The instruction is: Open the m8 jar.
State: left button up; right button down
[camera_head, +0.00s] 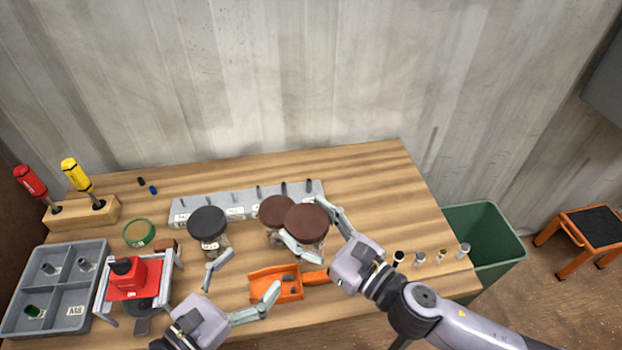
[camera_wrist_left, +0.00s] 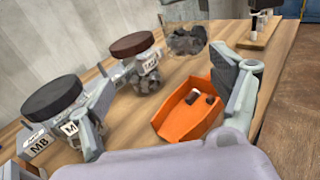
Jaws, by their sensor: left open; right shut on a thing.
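A glass jar with a brown lid (camera_head: 306,217) is held by my right gripper (camera_head: 312,238), whose fingers close around its sides. It appears raised above the table. Its glass body with dark pieces inside shows at the top of the left wrist view (camera_wrist_left: 187,40); its label is not readable. A second brown-lidded jar (camera_head: 272,209) stands just behind it. A black-lidded jar (camera_head: 208,222) stands to the left. I cannot tell from the labels which jar is m8. My left gripper (camera_head: 240,285) is open and empty, in front of the black-lidded jar and beside the orange scoop (camera_head: 262,285).
A grey labelled rack (camera_head: 245,202) runs behind the jars. A grey divided tray (camera_head: 94,253) and a red device (camera_head: 125,275) stand at left. Screwdrivers sit in a wooden block (camera_head: 80,213). A green bin (camera_head: 485,228) is beyond the right edge. The table's back right is clear.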

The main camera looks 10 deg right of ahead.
pick_arm(q)
jog(key=w+d+r+m+t+h, duration=0.1)
jog(key=w+d+r+m+h, duration=0.3)
jog(key=w+r, duration=0.85)
jog(key=s+d+r+m+g+h, duration=0.1)
jog(key=s+d+r+m+g, duration=0.1)
jog(key=d+r+m+g, duration=0.5)
jog(key=s+d+r+m+g, duration=0.3)
jog(key=d+m+g, duration=0.6)
jog(key=d+g, duration=0.3)
jog(key=m+t+y, duration=0.5)
jog(key=m+y, duration=1)
jog(key=y, duration=0.2)
send_over(311, 218)
jog(key=f, duration=0.5)
jog(key=shift+s+d+f, duration=0.2)
jog(key=shift+d+f, duration=0.1)
jog(key=shift+f, duration=0.1)
jog(key=shift+w+a, duration=0.15)
jog(key=shift+a, duration=0.1)
jog(key=shift+f+t, duration=0.3)
jog(key=shift+f, duration=3.6)
jog(key=shift+c, duration=0.5)
